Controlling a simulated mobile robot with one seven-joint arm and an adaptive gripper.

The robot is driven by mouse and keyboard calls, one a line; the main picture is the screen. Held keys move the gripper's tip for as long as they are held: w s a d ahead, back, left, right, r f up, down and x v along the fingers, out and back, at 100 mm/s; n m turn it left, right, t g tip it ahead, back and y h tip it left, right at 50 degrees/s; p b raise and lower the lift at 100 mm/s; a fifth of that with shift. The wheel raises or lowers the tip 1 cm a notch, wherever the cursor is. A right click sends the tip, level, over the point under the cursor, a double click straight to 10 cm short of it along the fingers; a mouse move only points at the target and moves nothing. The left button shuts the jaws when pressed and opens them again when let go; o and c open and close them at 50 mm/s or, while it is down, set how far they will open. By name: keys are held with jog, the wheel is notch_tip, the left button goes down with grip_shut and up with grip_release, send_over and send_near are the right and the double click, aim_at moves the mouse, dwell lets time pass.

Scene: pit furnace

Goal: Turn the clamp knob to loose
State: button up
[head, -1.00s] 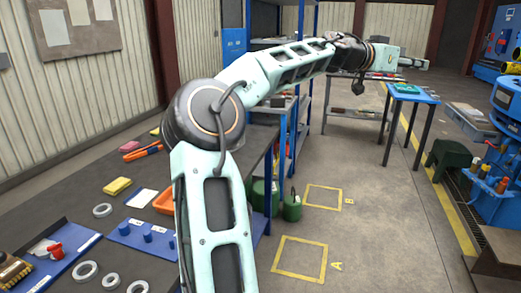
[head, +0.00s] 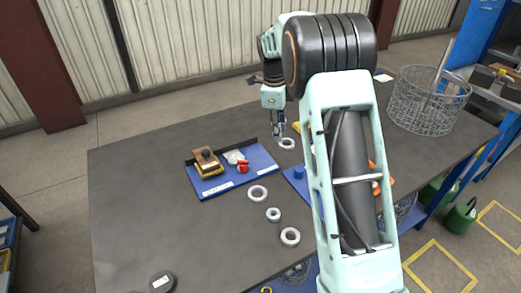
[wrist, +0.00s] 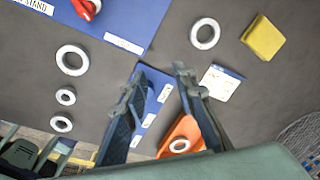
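A red part (head: 243,166), which may be the clamp knob, sits on a blue stand board (head: 215,189) on the dark workbench. In the wrist view the red part (wrist: 87,8) is cut off by the top edge, on the labelled blue board (wrist: 130,20); its setting cannot be read. My gripper (head: 279,133) points down above the bench, to the right of the board. In the wrist view my gripper (wrist: 158,80) has its two fingers apart with nothing held, and the red part lies up and left of them.
A brown and yellow block (head: 206,160) stands left of the red part. Several pale rings, including one near the board (head: 258,193), lie on the bench. A yellow pad (wrist: 263,38) and orange tray (wrist: 180,132) are nearby. A wire basket (head: 425,100) stands at right.

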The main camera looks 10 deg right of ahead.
jog(key=g+y, duration=0.1)
send_over(243, 165)
jog(key=f, duration=0.6)
jog(key=f+p, duration=0.1)
jog(key=f, duration=0.3)
jog(key=shift+w+f, duration=0.1)
jog(key=shift+w, duration=0.2)
grip_shut()
